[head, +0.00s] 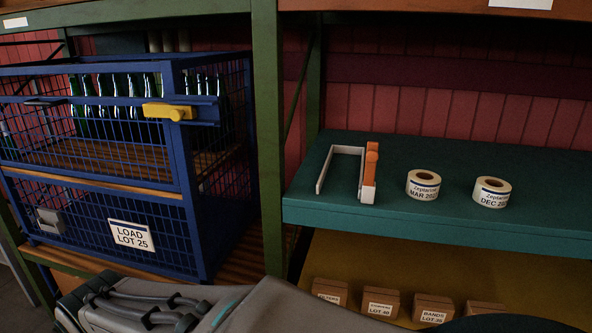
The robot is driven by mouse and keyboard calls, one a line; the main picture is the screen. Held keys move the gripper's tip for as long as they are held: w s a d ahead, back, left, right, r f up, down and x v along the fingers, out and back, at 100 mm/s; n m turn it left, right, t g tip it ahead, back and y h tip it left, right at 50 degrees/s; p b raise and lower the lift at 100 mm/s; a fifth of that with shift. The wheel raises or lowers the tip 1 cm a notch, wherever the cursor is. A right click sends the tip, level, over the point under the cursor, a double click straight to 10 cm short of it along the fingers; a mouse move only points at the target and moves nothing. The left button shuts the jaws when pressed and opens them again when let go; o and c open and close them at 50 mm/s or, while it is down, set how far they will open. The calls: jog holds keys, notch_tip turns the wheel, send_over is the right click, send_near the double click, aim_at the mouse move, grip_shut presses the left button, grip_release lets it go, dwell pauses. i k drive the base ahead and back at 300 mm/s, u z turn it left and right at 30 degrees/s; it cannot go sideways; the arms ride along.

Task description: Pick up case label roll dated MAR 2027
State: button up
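The label roll marked MAR (423,186) is a white roll with a brown core, lying flat on the teal shelf (330,208). Its year is only partly readable. A like roll marked DEC (491,193) lies to its right on the same shelf, with a clear gap between them. Part of my arm crosses the bottom of the head view. My gripper's fingers do not show, so I cannot see them relative to the rolls.
A white and orange frame-like device (368,175) stands left of the MAR roll. Small brown boxes (381,303) sit on the lower shelf. A blue wire cage (150,216) with bottles stands left, beyond a green post (268,130).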

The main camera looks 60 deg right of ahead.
aim_at(421, 184)
jog(key=i, duration=0.65)
jog(key=z, duration=1.95)
